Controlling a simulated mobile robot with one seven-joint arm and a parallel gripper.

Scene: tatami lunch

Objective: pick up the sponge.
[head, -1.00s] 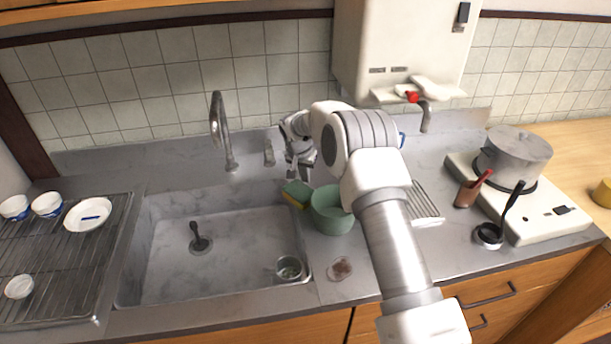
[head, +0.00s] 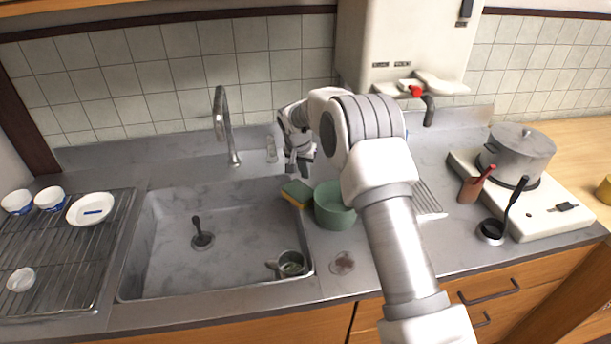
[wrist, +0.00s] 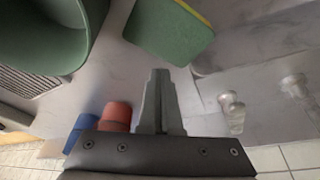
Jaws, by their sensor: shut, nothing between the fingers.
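The sponge (head: 297,193), green with a yellow layer, lies at the right rim of the sink, beside the green bowl (head: 334,207). In the wrist view the sponge (wrist: 170,30) is at the top middle, beyond my fingertips, with its green face showing and a thin yellow edge. My gripper (head: 299,166) is above the counter behind the sponge, apart from it. In the wrist view my gripper (wrist: 159,75) has its fingers together with nothing between them. The green bowl (wrist: 45,35) fills the upper left there.
The sink (head: 170,245) is to the left, holding a small pan (head: 290,264). The faucet (head: 226,125) rises behind it. Red (wrist: 116,116) and blue (wrist: 80,130) capped items and a clear bottle (wrist: 232,112) stand near the gripper. The stove and pot (head: 515,155) are right.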

